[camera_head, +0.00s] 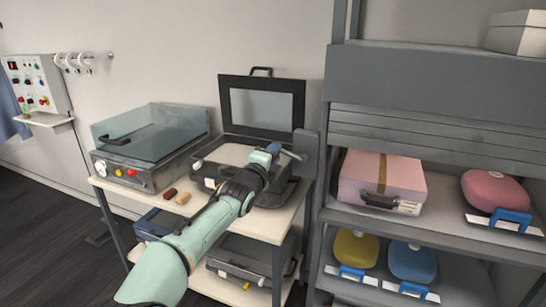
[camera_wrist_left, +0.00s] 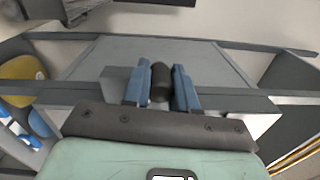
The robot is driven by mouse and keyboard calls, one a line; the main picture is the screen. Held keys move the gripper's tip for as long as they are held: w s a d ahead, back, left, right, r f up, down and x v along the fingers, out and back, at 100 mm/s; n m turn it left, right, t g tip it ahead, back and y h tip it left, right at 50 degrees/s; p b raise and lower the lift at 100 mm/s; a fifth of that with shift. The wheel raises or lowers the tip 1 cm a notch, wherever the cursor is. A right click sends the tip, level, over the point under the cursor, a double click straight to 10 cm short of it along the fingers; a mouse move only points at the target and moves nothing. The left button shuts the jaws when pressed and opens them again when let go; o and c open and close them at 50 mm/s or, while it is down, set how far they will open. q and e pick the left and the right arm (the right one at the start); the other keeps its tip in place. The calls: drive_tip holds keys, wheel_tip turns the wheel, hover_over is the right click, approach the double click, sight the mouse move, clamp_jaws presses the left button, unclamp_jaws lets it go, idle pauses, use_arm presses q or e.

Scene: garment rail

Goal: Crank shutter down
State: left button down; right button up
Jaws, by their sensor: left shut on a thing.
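The grey slatted shutter (camera_head: 430,137) hangs a short way below its wide housing (camera_head: 430,85) on the shelf unit. The shelf opening beneath it is uncovered. A grey crank box (camera_head: 306,153) sits on the left side post of the unit, with a crank arm (camera_head: 291,155) reaching left from it. My left gripper (camera_head: 275,150) is at the crank. In the left wrist view, its blue fingers (camera_wrist_left: 161,88) are shut on the dark, round crank handle (camera_wrist_left: 160,80). My right gripper is in neither view.
A pink case (camera_head: 382,177) and a pink bag (camera_head: 495,190) stand on the shelf under the shutter. Yellow (camera_head: 356,248) and blue (camera_head: 412,262) bags are below. Left of the unit, a table (camera_head: 236,227) bears two machines, one with its lid (camera_head: 262,106) raised.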

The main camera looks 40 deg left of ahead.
use_arm(q)
drive_tip(key=c, duration=0.9)
unclamp_jaws()
drive_tip(key=shift+s+d+b, duration=0.25)
drive_tip(key=shift+s+b, duration=0.35)
drive_tip(key=shift+b, duration=0.15)
drive_tip(key=p+v, duration=0.2)
drive_tip(key=v, duration=1)
drive_tip(key=shift+s+r, duration=0.1)
